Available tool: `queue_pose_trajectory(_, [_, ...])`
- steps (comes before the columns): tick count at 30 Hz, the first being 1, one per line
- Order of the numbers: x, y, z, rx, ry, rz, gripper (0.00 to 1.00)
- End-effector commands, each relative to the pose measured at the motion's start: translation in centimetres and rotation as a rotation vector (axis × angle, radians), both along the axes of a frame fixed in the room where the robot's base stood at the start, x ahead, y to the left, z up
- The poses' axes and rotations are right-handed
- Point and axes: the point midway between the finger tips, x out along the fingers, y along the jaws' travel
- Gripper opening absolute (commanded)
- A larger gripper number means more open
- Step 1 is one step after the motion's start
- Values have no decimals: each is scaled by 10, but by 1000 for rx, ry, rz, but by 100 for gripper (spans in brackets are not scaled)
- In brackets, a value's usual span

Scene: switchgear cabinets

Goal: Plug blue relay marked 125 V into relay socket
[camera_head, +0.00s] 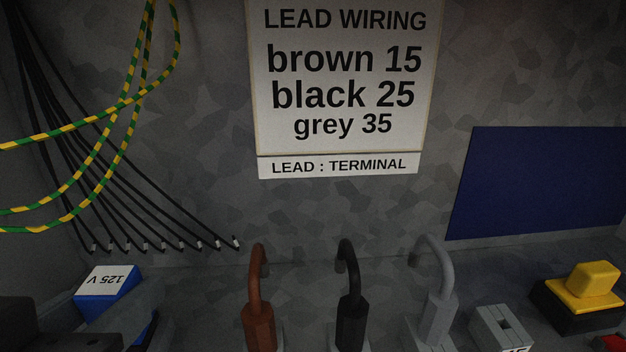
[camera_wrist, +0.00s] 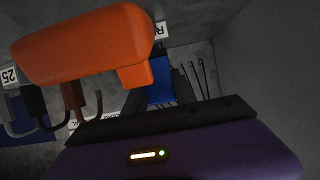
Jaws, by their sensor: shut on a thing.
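The blue relay (camera_head: 126,284) is at the lower left of the head view, with a white top face marked 125 V that reads upside down. My gripper (camera_head: 98,312) is shut on it, with dark grey finger parts across its near side. In the wrist view a blue face (camera_wrist: 160,93), likely the relay, shows beside dark finger parts. The relay's underside is hidden, so I cannot tell whether it touches anything below. I cannot make out the relay socket; a white label starting with R (camera_wrist: 161,29) is partly covered in the wrist view.
Brown (camera_head: 259,318), black (camera_head: 350,315) and grey (camera_head: 437,312) leads stand in a row. A grey block (camera_head: 500,328) and a yellow button (camera_head: 592,282) are at right. Thin black wires (camera_head: 140,205) and green-yellow cables (camera_head: 122,107) hang near the relay. A lead wiring sign (camera_head: 345,140) is on the back wall.

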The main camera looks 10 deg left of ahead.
Motion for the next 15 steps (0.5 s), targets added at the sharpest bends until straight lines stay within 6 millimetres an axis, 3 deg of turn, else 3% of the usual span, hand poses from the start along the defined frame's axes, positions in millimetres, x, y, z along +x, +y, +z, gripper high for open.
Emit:
queue_pose_trajectory(9, [0,0,-8,0,-1,0,0])
queue_pose_trajectory(10, [0,0,-8,0,-1,0,34])
queue_pose_trajectory(13, [0,0,-7,1,-1,1,54])
queue_pose_trajectory(15, [0,0,-7,0,0,1,58])
